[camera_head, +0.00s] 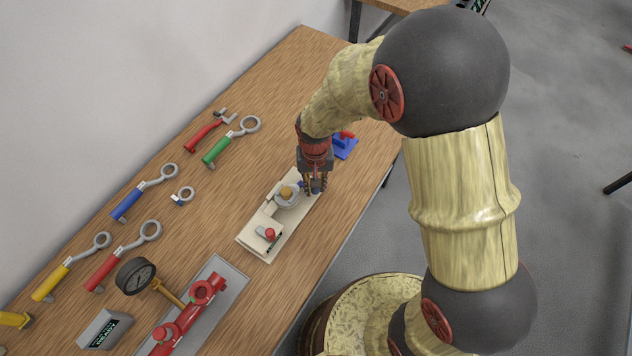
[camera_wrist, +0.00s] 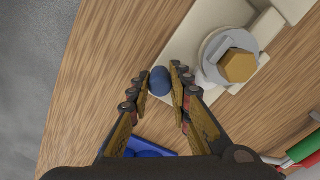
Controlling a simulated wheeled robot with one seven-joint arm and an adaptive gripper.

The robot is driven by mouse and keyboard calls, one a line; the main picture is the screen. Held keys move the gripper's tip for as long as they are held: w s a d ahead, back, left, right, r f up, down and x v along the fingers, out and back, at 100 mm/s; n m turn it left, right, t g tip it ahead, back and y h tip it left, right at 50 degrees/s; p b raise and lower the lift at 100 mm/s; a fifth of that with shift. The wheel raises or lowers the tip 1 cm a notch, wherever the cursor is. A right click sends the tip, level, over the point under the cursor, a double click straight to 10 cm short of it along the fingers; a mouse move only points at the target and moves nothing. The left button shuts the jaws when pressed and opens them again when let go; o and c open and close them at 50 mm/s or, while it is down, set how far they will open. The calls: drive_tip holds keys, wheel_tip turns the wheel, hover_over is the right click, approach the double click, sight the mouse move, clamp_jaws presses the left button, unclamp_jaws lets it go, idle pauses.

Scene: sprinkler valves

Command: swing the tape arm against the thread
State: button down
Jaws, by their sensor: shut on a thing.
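A cream fixture (camera_head: 268,237) lies on the wooden bench. It carries a round grey part with a brass hex-headed fitting (camera_head: 287,192) in it; the fitting also shows in the wrist view (camera_wrist: 238,66), right of the fingers. The fitting's thread is hidden from above. My gripper (camera_head: 315,188) is at the fixture's far right end. In the wrist view my gripper (camera_wrist: 159,70) has its fingers closed around a dark blue knob (camera_wrist: 160,82), which appears to belong to the tape arm. The knob stands apart from the fitting; the rest of the arm is mostly hidden.
A red knob (camera_head: 270,233) sits on the fixture's near end. A blue stand (camera_head: 345,146) is just beyond my gripper. Several coloured wrenches lie left, including a green one (camera_head: 217,150). A red pipe (camera_head: 180,330) and pressure gauge (camera_head: 136,276) are in front.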

idle(0.4)
drive_tip(key=c, duration=1.6)
unclamp_jaws()
drive_tip(key=shift+c, duration=0.2)
drive_tip(key=shift+r, duration=0.1)
wheel_tip(320, 180, up, 12)
